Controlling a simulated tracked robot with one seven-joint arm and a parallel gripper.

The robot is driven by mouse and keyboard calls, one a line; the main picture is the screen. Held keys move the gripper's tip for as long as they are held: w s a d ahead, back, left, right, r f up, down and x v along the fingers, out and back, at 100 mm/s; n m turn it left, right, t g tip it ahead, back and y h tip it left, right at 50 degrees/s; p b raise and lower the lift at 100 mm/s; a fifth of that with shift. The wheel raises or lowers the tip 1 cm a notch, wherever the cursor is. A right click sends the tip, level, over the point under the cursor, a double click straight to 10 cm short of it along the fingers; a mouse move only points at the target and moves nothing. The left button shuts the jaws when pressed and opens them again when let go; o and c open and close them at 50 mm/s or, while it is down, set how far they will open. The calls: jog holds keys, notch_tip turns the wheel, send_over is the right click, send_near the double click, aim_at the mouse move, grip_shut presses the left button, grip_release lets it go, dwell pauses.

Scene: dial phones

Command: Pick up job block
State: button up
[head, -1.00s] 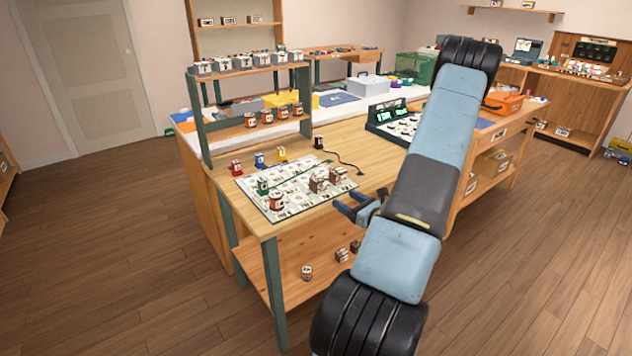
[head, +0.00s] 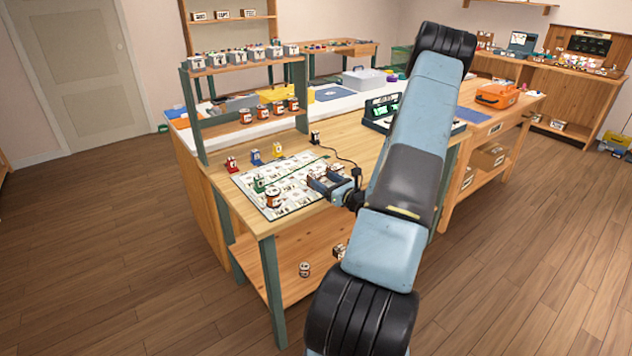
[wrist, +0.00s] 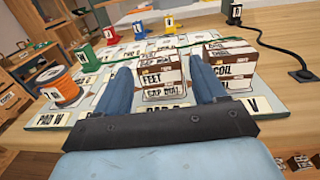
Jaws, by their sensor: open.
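Brown-and-white labelled blocks stand on a printed mat (head: 275,207); no label that I can read says "job". In the wrist view one stack reads "FEET" (wrist: 162,78) above another label, and a second stack to its right reads "COIL" (wrist: 232,66). My gripper (wrist: 160,70) is open, its two blue fingers on either side of the FEET stack, with gaps that look small; I cannot tell whether they touch it. The COIL stack is outside the right finger.
An orange-and-white spool (wrist: 57,85) stands left on the mat, with green (wrist: 88,58), red (wrist: 110,36) and blue (wrist: 138,31) pieces behind. A black cable (wrist: 275,48) runs at right. A shelf rack (head: 195,120) rises behind the mat.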

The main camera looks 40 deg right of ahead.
aim_at(321, 177)
jog(key=w, duration=0.5)
jog(key=shift+a+r, duration=0.15)
jog(key=shift+a, duration=0.15)
jog(key=c, duration=0.8)
jog(key=shift+o, duration=0.2)
